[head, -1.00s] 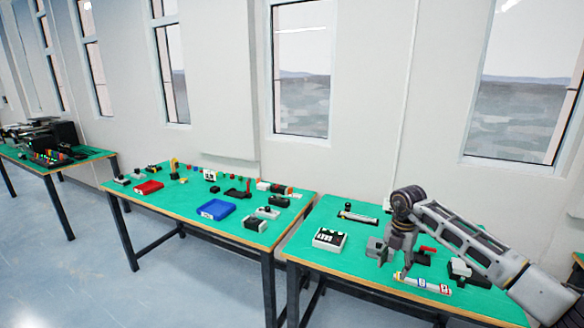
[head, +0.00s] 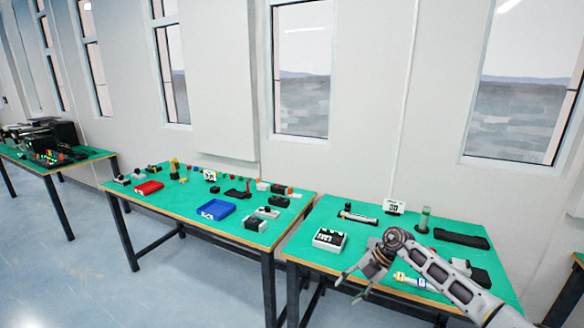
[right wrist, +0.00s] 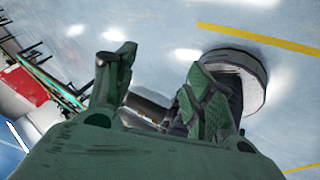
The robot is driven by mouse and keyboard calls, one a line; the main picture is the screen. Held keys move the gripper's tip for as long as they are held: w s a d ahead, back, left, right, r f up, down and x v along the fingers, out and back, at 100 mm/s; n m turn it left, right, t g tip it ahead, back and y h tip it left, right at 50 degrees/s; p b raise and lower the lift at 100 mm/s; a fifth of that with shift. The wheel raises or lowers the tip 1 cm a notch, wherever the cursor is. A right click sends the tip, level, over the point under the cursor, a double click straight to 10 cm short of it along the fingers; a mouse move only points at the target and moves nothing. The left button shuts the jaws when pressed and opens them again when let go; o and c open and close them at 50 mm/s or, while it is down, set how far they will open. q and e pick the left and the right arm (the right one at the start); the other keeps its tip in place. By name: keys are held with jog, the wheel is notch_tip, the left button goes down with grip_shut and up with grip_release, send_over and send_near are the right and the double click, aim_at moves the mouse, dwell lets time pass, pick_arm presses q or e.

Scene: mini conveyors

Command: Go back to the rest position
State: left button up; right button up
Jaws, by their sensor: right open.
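My right gripper (head: 355,284) is in front of the near edge of the right green table (head: 330,267) in the head view, its fingers spread and pointing down to the left. In the right wrist view its two fingers (right wrist: 160,90) are apart with nothing held between them. Below them are the pale floor and a dark part with a round, light-rimmed base. My left gripper is not in view.
The right table bears a white box (head: 329,240), a black case (head: 461,238), a green cylinder (head: 424,220) and a white tube partly behind my arm. Floor at the left is clear.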

jog(key=a+f+m+t+y, duration=0.3)
jog(key=f+m+t, duration=0.1)
jog(key=f, duration=0.3)
jog(key=a+f+m+t+y, duration=0.3)
jog(key=f, duration=0.3)
jog(key=s+d+f+m+t+h, duration=0.1)
jog(key=s+d+f+m+h, duration=0.25)
jog(key=f, duration=0.45)
jog(key=s+d+f+m+t+h, duration=0.2)
jog(key=s+d+f+m, duration=0.15)
jog(key=f, duration=0.55)
jog(key=s+d+f+m+t+h, duration=0.1)
jog(key=s+d+f+m+h, duration=0.2)
jog(key=s+f+m, duration=0.35)
jog(key=s+d+f+g+h, duration=0.2)
jog(key=s+d+f, duration=0.1)
jog(key=s+f, duration=0.65)
jog(key=s+f+m+g, duration=0.1)
jog(key=s+f, duration=0.3)
jog(key=s, duration=0.7)
jog(key=s+f+m+g+h, duration=0.1)
jog(key=s+f+g, duration=0.3)
jog(key=s, duration=0.8)
jog(key=s+f+m+g+h, duration=0.1)
jog(key=s+f+m+g, duration=0.1)
jog(key=s, duration=1)
notch_tip(320, 180, down, 3)
jog(key=shift+d+r+m+g, duration=0.15)
jog(key=shift+d+m+g, duration=0.1)
jog(key=shift+m+g, duration=0.25)
